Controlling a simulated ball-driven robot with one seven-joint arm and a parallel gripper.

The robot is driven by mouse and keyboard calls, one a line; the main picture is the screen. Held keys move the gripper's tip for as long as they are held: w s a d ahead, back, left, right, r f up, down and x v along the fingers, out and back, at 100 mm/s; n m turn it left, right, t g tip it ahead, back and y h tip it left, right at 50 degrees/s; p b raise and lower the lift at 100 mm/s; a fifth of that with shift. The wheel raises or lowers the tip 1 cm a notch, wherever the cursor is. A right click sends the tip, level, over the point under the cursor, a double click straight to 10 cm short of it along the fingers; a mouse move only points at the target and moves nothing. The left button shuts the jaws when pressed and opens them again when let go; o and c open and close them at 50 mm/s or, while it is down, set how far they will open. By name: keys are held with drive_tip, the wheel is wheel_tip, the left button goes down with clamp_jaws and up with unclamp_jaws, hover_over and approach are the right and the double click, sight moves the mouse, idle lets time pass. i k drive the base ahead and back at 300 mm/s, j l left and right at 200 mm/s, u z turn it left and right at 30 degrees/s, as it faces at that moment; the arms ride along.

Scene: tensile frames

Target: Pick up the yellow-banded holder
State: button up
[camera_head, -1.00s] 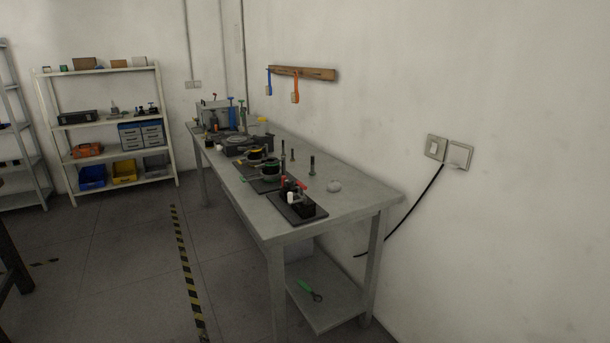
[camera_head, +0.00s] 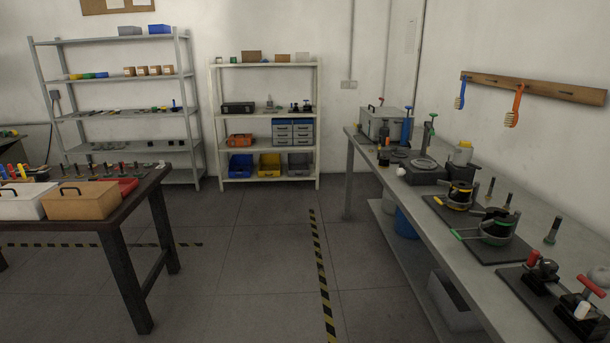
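A dark round holder with a yellow band (camera_head: 459,196) stands on a dark mat on the long grey workbench at the right. It looks upright, and a small yellow handle sticks out to its left. A similar dark holder with a green band and green handle (camera_head: 496,228) stands just nearer on the bench. A jar with a yellow top (camera_head: 462,153) stands behind the yellow-banded holder. My gripper is not in view.
The grey workbench (camera_head: 437,258) carries red-handled tools at its near end and a grey case (camera_head: 384,122) at its far end. A dark table (camera_head: 125,215) stands at left. Shelves line the back wall. Open floor (camera_head: 265,245) lies between.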

sight(384, 163)
drive_tip(key=i+u, duration=0.15)
drive_tip(key=i, duration=0.5)
drive_tip(key=i+u, duration=0.2)
drive_tip(key=i, duration=0.45)
drive_tip(key=i+l+u, duration=0.15)
drive_tip(key=i, duration=0.45)
drive_tip(key=i+z, duration=0.15)
drive_tip(key=i, duration=0.4)
drive_tip(key=i+j+z, duration=0.15)
drive_tip(key=i, duration=0.4)
drive_tip(key=i+j+z, duration=0.15)
drive_tip(key=i, duration=0.35)
